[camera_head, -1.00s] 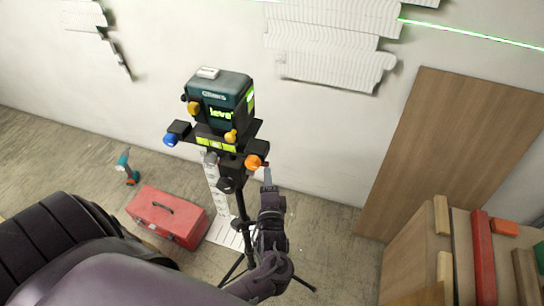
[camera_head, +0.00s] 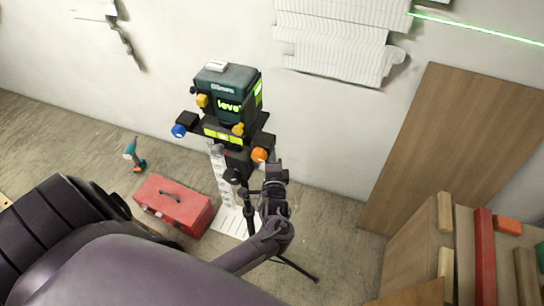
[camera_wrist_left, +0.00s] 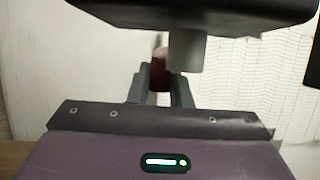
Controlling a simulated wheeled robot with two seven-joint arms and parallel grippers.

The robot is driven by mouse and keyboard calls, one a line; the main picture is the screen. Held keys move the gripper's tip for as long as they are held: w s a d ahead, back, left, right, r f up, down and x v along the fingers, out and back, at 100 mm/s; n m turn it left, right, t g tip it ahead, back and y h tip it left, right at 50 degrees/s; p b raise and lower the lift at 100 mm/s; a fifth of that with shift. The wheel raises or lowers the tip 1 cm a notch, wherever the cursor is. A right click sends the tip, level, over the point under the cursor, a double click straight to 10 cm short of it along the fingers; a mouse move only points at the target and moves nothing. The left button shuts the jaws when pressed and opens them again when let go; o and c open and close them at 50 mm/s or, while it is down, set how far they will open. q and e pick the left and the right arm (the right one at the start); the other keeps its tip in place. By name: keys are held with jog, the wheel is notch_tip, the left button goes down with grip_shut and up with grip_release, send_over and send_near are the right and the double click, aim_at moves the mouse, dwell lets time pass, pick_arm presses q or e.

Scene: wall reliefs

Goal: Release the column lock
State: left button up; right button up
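A laser level (camera_head: 228,100) with a green lit display stands on a black tripod (camera_head: 246,205). Its mount carries a blue knob (camera_head: 180,130), an orange knob (camera_head: 259,154) and yellow knobs. A round black knob (camera_head: 234,176) sits lower on the column. My left gripper (camera_head: 274,168) is just right of the column, below the orange knob. In the left wrist view its fingers (camera_wrist_left: 161,85) stand apart with a dark red-brown piece (camera_wrist_left: 161,72) between them, beside a grey cylinder (camera_wrist_left: 187,50). Whether they grip it cannot be told. I cannot identify the column lock surely. My right gripper is out of view.
A red toolbox (camera_head: 172,206) and a teal drill (camera_head: 134,155) lie on the floor left of the tripod. White reliefs (camera_head: 335,42) hang on the wall behind. A wooden board (camera_head: 455,145) leans at right, near a bench with coloured blocks (camera_head: 484,255).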

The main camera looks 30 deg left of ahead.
pick_arm(q)
grip_shut()
jog(key=shift+f, duration=0.1)
jog(key=b, duration=0.2)
jog(key=n+t+y+b, duration=0.1)
jog(key=b, duration=0.1)
jog(key=shift+w+r+t, duration=0.1)
jog(key=shift+r+t, duration=0.2)
jog(key=shift+r, duration=0.05)
jog(key=shift+r+t+y, duration=0.25)
jog(key=shift+t+y, duration=0.05)
jog(key=shift+r, duration=0.25)
jog(key=o, duration=0.6)
grip_release()
